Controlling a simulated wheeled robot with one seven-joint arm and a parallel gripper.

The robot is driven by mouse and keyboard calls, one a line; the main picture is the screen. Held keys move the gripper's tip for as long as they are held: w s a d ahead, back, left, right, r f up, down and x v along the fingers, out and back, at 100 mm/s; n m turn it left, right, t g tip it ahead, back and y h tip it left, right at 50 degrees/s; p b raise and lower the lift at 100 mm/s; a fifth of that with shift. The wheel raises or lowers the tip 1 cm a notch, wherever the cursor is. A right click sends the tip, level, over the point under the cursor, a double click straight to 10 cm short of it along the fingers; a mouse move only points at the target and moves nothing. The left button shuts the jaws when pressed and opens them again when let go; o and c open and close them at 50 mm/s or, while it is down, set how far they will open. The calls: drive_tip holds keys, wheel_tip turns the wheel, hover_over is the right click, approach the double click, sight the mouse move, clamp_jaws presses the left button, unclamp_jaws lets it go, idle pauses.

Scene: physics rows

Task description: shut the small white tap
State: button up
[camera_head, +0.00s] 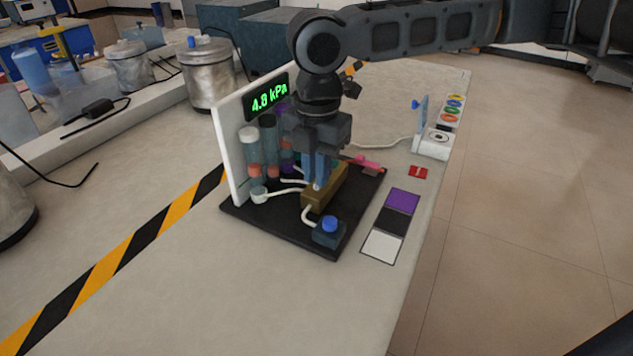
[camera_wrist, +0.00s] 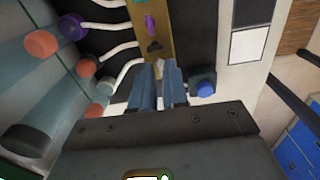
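The small white tap (camera_wrist: 160,67) sits at the near end of a brass block (camera_wrist: 150,18) in the wrist view, beyond a black tap (camera_wrist: 154,46) and a purple tap (camera_wrist: 150,24). My gripper (camera_wrist: 159,72) has its two blue fingers pointing down at the white tap, one on each side. The gap between them is narrow, and I cannot tell whether they touch the tap. In the head view my gripper (camera_head: 318,184) is over the brass block (camera_head: 323,196); the fingers partly hide the tap there.
A black base (camera_head: 285,228) carries the block, white tubes, capped cylinders (camera_head: 249,150) and a blue-knobbed box (camera_head: 328,232). A display (camera_head: 266,97) reads 4.8 kPa. Colour squares (camera_head: 383,246) and a small white device (camera_head: 433,146) lie to the right. The front bench is clear.

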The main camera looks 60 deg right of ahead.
drive_tip(key=shift+f, duration=0.7)
drive_tip(key=shift+r+p, duration=0.3)
idle(0.5)
clamp_jaws()
